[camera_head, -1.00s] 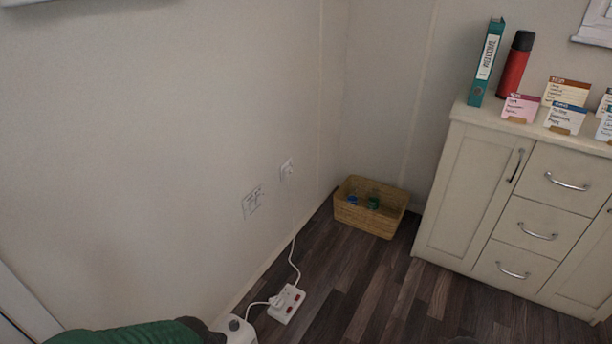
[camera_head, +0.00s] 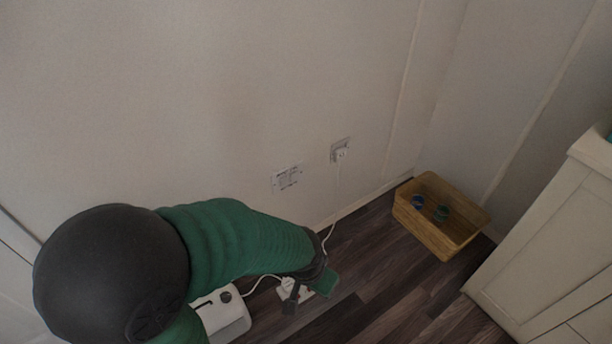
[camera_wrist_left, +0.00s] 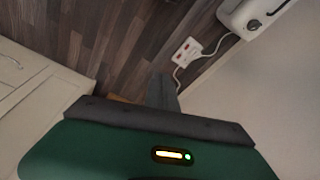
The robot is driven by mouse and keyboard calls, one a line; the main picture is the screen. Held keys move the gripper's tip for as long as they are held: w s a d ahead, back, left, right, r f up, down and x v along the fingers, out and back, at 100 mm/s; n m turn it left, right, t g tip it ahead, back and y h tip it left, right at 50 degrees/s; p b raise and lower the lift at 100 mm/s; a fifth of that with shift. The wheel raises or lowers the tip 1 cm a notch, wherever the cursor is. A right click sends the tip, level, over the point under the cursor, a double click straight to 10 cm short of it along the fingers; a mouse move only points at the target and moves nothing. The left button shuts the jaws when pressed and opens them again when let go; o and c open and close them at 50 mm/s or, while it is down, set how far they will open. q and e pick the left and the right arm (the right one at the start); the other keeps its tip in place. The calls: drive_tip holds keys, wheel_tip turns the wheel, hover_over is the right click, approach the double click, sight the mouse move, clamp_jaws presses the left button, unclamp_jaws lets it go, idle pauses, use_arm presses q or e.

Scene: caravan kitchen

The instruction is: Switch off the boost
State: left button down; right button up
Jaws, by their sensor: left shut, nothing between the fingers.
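No part is readably marked "boost". A white plate with small markings (camera_head: 287,178) is on the wall, too small to read. A white power strip (camera_head: 308,294) lies on the floor, partly hidden by my gripper; in the left wrist view the strip (camera_wrist_left: 186,52) shows red switches. A white appliance (camera_head: 222,312) with a dark knob stands beside it, also in the left wrist view (camera_wrist_left: 250,14). My left gripper (camera_head: 291,301) is shut and empty, appearing over the strip in the head view. Its fingers (camera_wrist_left: 161,90) point toward the floor area in the wrist view, apart from the strip.
A wall socket (camera_head: 341,150) holds a white plug whose cable runs down to the floor. A cream cabinet (camera_head: 545,240) stands at right. Dark floor between them is clear.

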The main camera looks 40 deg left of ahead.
use_arm(q)
drive_tip(key=w+a+f+m+t+y+p, duration=0.1)
drive_tip(key=w+a+y+p, duration=0.3)
drive_tip(key=w, duration=0.9)
drive_tip(key=w+a+f+m+t+y+p, duration=0.1)
drive_tip(key=w+a+f+m+y+p, duration=0.1)
drive_tip(key=w+a+y, duration=0.6)
drive_tip(key=w+a+m+p, duration=0.1)
drive_tip(key=w+a+p, duration=0.1)
drive_tip(key=w, duration=0.3)
drive_tip(key=shift+w+f+p, duration=0.25)
drive_tip(key=shift+w+p, duration=0.05)
drive_tip(key=shift+w, duration=0.05)
drive_tip(key=shift+a, duration=0.1)
